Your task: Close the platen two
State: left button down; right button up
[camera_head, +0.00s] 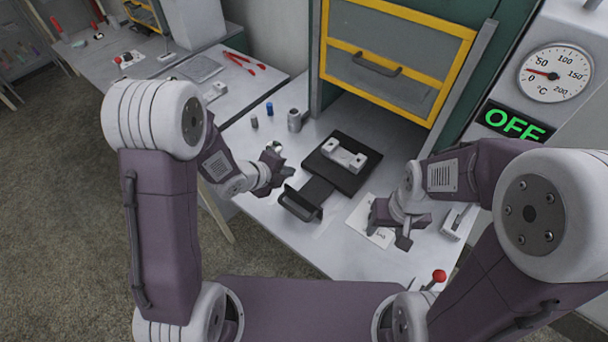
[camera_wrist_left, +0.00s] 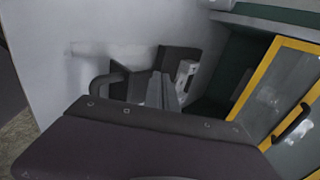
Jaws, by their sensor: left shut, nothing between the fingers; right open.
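A black plate (camera_head: 365,169) lies pulled out on the white bench in front of the yellow-framed press, with a light grey block (camera_head: 343,154) on it. A dark tongue with a bar handle (camera_head: 300,204) sticks out from its near side; I take this to be the platen. The handle (camera_wrist_left: 106,84) and part of the plate (camera_wrist_left: 178,56) also show in the left wrist view. My left gripper (camera_head: 279,163) is shut and empty, left of the plate and above the handle's far side, apart from it. My right gripper (camera_head: 391,229) is open and empty, right of the handle over a paper sheet.
A gauge (camera_head: 554,73) and a green OFF display (camera_head: 514,122) stand at right. A red-knobbed lever (camera_head: 438,276) is near the front edge. Small cylinders (camera_head: 269,108) stand left of the plate.

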aim_at(308, 169)
pick_arm(q)
jog(key=shift+w+d+f, duration=0.2)
jog(key=shift+w+f, duration=0.1)
jog(key=shift+f, duration=0.1)
jog(key=x, duration=0.7)
jog(key=shift+w+d+f, duration=0.1)
jog(key=shift+w+f, duration=0.05)
jog(key=shift+w, duration=0.05)
jog(key=shift+w+d+f, duration=0.1)
jog(key=shift+w+f, duration=0.05)
jog(key=shift+f, duration=0.1)
jog(key=shift+w+d, duration=0.1)
jog(key=shift+w, duration=0.05)
